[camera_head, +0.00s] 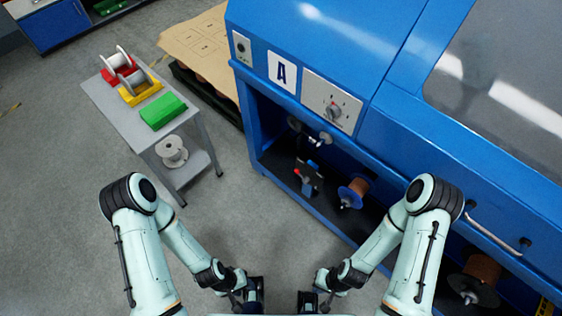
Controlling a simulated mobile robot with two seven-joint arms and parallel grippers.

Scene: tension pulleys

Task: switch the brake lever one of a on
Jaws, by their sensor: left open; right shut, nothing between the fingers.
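The blue machine (400,130) carries a white plate marked A (283,72). In its open lower bay stands a small dark bracket (309,180) with a red part (298,173) and a blue part (313,164) that look like levers. They are too small to tell which is brake lever one or how it is set. My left gripper (252,298) is open at the bottom of the view, low and in front of the machine. My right gripper (308,302) is shut and empty beside it. Both are well apart from the bracket.
A blue-flanged copper spool (354,192) sits right of the bracket; another spool (478,280) is lower right. A knob panel (332,101) is above the bay. A grey table (110,98) with red, yellow and green holders stands at left. Floor between is clear.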

